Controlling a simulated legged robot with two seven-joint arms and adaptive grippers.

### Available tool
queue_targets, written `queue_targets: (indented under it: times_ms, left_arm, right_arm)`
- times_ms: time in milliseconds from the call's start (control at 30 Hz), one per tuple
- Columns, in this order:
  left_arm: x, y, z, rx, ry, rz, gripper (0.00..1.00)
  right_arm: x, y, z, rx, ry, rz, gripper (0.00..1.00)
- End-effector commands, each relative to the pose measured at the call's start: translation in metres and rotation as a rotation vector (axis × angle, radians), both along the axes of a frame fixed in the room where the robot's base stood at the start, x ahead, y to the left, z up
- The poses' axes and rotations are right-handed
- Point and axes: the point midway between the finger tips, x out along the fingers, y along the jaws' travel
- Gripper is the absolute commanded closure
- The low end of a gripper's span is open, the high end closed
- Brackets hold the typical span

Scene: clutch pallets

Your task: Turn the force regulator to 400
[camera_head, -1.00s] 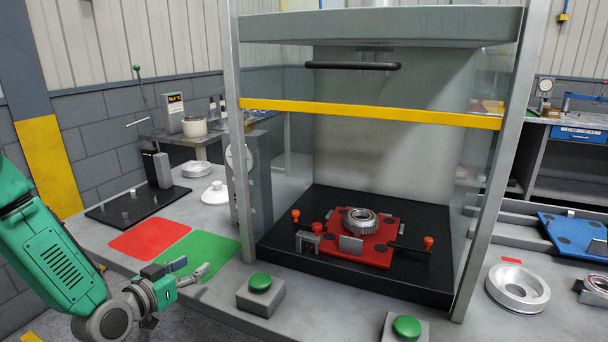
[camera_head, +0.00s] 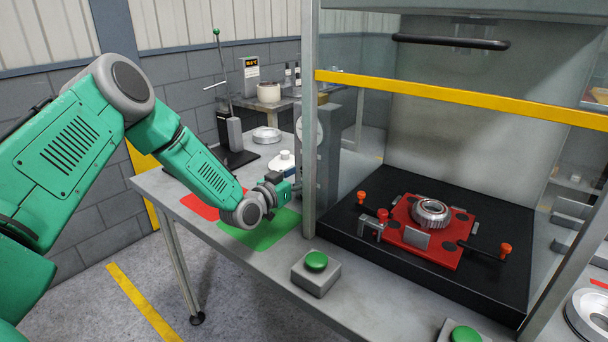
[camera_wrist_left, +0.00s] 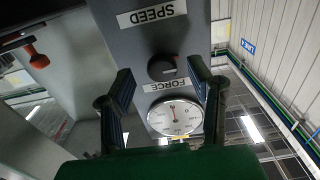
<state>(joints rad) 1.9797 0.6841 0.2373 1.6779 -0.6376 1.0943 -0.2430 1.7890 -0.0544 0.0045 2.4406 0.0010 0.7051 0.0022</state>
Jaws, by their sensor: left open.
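In the left wrist view the picture is upside down. The force regulator, a round black knob (camera_wrist_left: 163,68) with a small red mark, sits on a grey panel (camera_wrist_left: 145,42) between the SPEED label (camera_wrist_left: 152,13) and the FORCE label (camera_wrist_left: 167,86). A white round gauge (camera_wrist_left: 175,117) is next to the FORCE label; its numbers are too small to read. My left gripper (camera_wrist_left: 160,77) is open, its fingers on either side of the knob in the picture; I see no contact. In the head view my left gripper (camera_head: 292,187) is beside the press's left post, and the knob cannot be made out.
The press's grey post (camera_head: 309,120) stands just right of my left gripper. A green button box (camera_head: 316,275) is in front. Red (camera_head: 200,205) and green (camera_head: 258,230) mats lie under my arm. A red fixture (camera_head: 425,240) with a metal ring sits inside the press.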

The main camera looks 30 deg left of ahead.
Motion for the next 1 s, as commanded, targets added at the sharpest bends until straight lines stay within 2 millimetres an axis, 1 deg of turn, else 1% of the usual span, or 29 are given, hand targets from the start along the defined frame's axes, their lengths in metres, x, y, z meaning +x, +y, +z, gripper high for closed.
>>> queue_targets:
  times_ms: [33,133,433,467,500,567,600,867,1000]
  left_arm:
    - [0.0054,-0.0009,-0.0006,0.001,0.0,-0.001,0.53]
    - [0.0119,-0.0014,-0.0004,0.001,0.0,-0.001,0.53]
    - [0.0141,-0.0039,0.0009,0.001,0.001,-0.001,0.53]
    - [0.0141,-0.004,0.001,0.002,0.0,-0.001,0.57]
    - [0.0142,-0.0041,0.001,0.002,0.001,-0.001,0.71]
    - [0.0142,-0.004,0.0009,0.002,0.001,-0.001,0.92]
    - [0.0142,-0.0039,0.0008,0.001,0.0,-0.001,1.0]
    - [0.0142,-0.0029,0.0002,0.01,-0.001,-0.002,1.0]
    - [0.0143,-0.0031,0.0001,0.049,-0.004,-0.003,1.0]
  right_arm:
    - [0.0,0.0001,-0.0001,0.0,0.0,0.0,0.6]
    - [0.0,0.0001,-0.0001,0.0,0.0,0.0,0.6]
    - [0.0001,0.0002,-0.0001,0.0,0.0,0.0,0.6]
    - [0.0001,0.0002,-0.0001,0.0,0.0,0.0,0.6]
    - [0.0001,0.0001,-0.0001,0.0,0.0,0.0,0.6]
    - [0.0001,0.0001,-0.0001,0.0,0.0,0.0,0.6]
    - [0.0001,0.0001,-0.0001,0.0,0.0,0.0,0.6]
    - [0.0001,0.0001,-0.0001,0.0,0.0,0.0,0.6]
    - [0.0001,0.0001,-0.0002,0.0,0.0,0.0,0.6]
